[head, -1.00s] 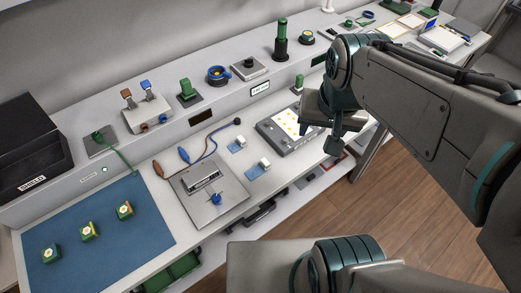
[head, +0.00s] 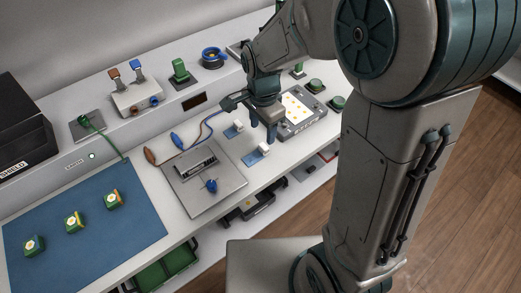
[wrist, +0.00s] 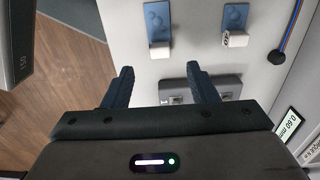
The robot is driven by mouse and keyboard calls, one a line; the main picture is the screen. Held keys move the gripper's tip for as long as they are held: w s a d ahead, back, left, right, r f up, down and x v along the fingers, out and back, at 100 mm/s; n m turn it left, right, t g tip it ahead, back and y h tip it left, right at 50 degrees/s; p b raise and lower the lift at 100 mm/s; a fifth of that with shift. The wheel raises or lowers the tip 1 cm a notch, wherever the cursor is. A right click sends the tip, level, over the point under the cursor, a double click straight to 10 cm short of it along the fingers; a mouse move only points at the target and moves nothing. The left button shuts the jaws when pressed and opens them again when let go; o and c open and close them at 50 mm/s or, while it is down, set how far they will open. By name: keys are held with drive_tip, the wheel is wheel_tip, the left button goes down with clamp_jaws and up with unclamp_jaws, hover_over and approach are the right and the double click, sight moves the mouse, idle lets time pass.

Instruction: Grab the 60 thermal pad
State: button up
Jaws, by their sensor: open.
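Two blue cards, each with a small white block, lie on the bench. In the head view one card (head: 231,132) is farther back and the other (head: 252,158) is nearer the front edge. The wrist view shows a left card (wrist: 157,20) and a right card (wrist: 235,16), with white blocks at their lower ends. I cannot read which is the 60 thermal pad. My gripper (head: 262,137) is open and empty beside the cards, fingers pointing down; both fingers show in the wrist view (wrist: 160,75).
A grey tray with yellow dots (head: 311,125) stands right of my gripper. A metal plate fixture (head: 225,187) with a blue knob stands left of the cards, with cables (head: 205,135) behind. A blue mat (head: 75,240) holds several green parts. The bench's front edge is close.

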sight(262, 147)
drive_tip(key=shift+f+p, duration=0.3)
drive_tip(key=shift+f, duration=3.7)
drive_tip(key=shift+c, duration=0.3)
drive_tip(key=c, duration=1)
